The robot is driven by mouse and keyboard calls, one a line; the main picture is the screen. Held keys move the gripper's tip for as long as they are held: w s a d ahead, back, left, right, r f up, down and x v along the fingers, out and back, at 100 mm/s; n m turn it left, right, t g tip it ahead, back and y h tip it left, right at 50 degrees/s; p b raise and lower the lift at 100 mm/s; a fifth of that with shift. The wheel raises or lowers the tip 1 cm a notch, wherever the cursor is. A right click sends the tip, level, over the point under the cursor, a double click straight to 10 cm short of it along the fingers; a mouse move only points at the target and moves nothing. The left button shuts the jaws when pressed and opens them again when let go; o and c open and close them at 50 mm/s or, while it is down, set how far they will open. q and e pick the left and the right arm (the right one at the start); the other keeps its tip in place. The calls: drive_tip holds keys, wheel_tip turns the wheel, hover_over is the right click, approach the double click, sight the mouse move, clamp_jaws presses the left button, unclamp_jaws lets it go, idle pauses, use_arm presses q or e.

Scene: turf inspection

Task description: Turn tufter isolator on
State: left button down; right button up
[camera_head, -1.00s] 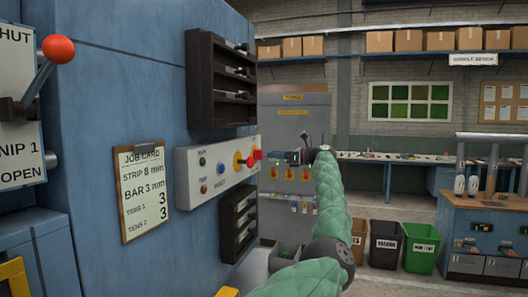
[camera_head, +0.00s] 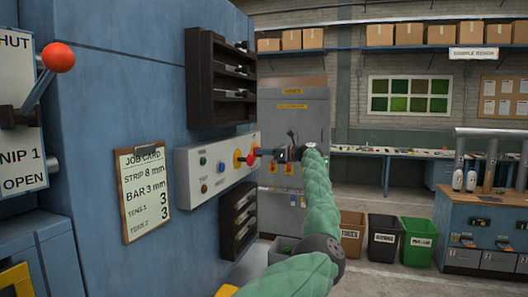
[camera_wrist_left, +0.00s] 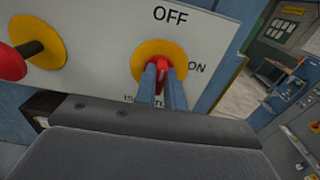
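The isolator has a red handle (camera_wrist_left: 162,72) on a yellow disc (camera_wrist_left: 170,50), set in a white panel (camera_wrist_left: 105,60). In the left wrist view OFF is printed above the disc and ON to its right; the lettering below is partly hidden. The red handle stands roughly upright, towards OFF. My left gripper (camera_wrist_left: 163,82) has its two blue fingers close on either side of the handle and looks shut on it. In the head view the left gripper (camera_head: 272,154) reaches the right end of the control panel (camera_head: 210,170). My right gripper is not in view.
A red knob (camera_wrist_left: 10,63) on a yellow disc sits left of the isolator. Dark racks (camera_head: 222,80) are fixed above and below the panel. A job card (camera_head: 143,190) hangs left. Bins (camera_head: 385,240) and a bench (camera_head: 490,225) stand right, with open floor between.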

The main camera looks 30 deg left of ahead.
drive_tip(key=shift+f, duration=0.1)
use_arm(q)
drive_tip(key=shift+m, duration=0.3)
drive_tip(key=m+b, duration=0.1)
drive_tip(key=m, duration=0.7)
drive_tip(key=m+b, duration=0.2)
drive_tip(key=m, duration=0.7)
drive_tip(key=shift+w+a+m, duration=0.15)
drive_tip(key=shift+w+m, duration=0.05)
drive_tip(key=shift+m, duration=0.1)
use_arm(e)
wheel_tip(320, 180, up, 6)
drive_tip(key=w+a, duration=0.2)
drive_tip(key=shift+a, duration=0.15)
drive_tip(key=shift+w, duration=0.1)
